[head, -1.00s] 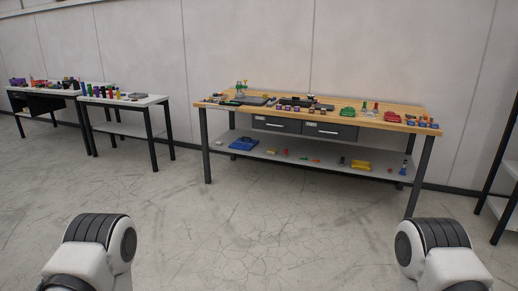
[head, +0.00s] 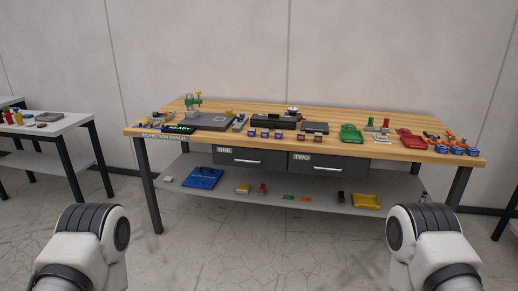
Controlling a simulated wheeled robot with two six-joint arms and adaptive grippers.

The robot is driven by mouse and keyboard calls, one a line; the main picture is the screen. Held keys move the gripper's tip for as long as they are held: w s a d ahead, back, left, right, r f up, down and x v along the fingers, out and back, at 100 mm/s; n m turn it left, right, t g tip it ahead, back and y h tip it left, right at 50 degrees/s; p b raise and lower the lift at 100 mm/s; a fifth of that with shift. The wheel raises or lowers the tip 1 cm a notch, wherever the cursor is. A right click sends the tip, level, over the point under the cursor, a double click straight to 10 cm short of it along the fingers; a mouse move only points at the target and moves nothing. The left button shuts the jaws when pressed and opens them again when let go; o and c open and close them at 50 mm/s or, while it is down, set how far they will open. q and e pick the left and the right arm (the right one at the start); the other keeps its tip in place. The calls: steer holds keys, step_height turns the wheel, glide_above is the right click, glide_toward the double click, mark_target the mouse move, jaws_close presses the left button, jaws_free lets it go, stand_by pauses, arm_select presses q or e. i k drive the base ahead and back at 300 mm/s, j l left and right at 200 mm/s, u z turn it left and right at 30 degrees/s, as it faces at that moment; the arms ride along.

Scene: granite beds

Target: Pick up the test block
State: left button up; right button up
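A wooden-topped inspection bench (head: 330,153) stands ahead with many small items on it. I cannot tell for sure which item is the test block. Several small purple blocks (head: 265,134) sit in a row near the front edge, and a small yellow piece (head: 229,113) lies on a grey plate (head: 207,122) at the left. A green fixture (head: 193,103) stands behind that plate. Only parts of my two arms show at the bottom left and bottom right. Both grippers are out of view.
The bench has drawers ONE (head: 240,157) and TWO (head: 327,164). Its lower shelf (head: 320,203) holds a blue tray (head: 202,178), a yellow tray (head: 366,201) and small parts. Green (head: 351,133) and red (head: 412,139) trays sit on top. A white-topped table (head: 43,127) stands left. Floor before the bench is clear.

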mark_target(300, 135)
steer(key=i+j+z, duration=0.4)
steer(key=i, duration=0.15)
steer(key=i+l+z, duration=0.1)
steer(key=i, duration=0.25)
steer(key=i+l, duration=0.3)
steer(key=i+l+z, duration=0.15)
steer(key=i, duration=0.25)
